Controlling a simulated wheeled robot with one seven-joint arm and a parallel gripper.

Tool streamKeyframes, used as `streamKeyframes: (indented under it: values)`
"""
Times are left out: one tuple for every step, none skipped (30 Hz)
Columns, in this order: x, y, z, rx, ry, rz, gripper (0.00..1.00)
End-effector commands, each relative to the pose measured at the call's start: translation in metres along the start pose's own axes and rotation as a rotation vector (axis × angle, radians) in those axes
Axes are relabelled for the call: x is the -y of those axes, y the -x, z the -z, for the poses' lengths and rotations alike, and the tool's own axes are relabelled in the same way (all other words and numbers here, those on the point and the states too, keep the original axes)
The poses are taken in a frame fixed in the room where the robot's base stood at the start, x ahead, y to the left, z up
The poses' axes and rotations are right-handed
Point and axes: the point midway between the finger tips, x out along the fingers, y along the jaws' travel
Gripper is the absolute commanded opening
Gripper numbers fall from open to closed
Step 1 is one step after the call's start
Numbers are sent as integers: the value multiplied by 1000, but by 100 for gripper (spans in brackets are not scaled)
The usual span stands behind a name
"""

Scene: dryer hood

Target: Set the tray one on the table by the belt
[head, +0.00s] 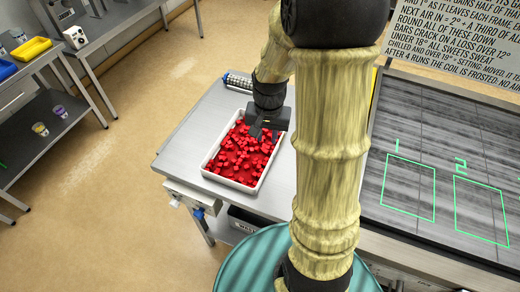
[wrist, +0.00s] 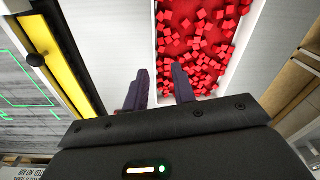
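A white tray (head: 208,170) full of small red cubes (head: 240,155) rests on the grey metal table (head: 190,140) beside the belt. It also shows in the wrist view, with its pale wall (wrist: 155,45) and red cubes (wrist: 195,40). My gripper (head: 262,133) is over the far right part of the tray. In the wrist view its two fingers (wrist: 160,90) stand apart, near the tray wall, with nothing seen clamped between them. Whether the fingertips touch the tray cannot be told. My arm hides part of the table and belt.
The dark belt (head: 447,150) at right has green outlined squares marked 1 (head: 408,190) and 2 (head: 482,212). A sign (head: 455,40) stands behind it. A small roller-like item (head: 237,82) lies at the table's back. Side benches (head: 100,30) stand at left; open floor lies between.

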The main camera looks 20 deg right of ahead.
Motion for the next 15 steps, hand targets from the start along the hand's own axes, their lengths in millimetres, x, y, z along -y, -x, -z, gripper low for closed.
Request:
streamKeyframes:
  values:
    - [5,9,-16,-23,79,9,26]
    - [7,12,-25,-36,126,14,26]
    - [9,17,-36,-54,190,21,26]
    - [10,20,-45,-67,237,26,26]
    - [11,24,-54,-80,283,32,26]
    - [12,27,-65,-98,342,39,26]
    - [13,29,-73,-109,384,43,26]
    - [13,31,-80,-121,422,47,26]
    - [13,33,-88,-133,466,51,26]
    - [13,34,-93,-142,493,54,26]
    - [13,35,-97,-148,517,56,26]
    - [13,36,-101,-155,540,58,26]
    - [13,36,-103,-158,551,59,26]
    - [13,36,-104,-159,558,60,26]
    - [13,36,-105,-161,563,60,26]
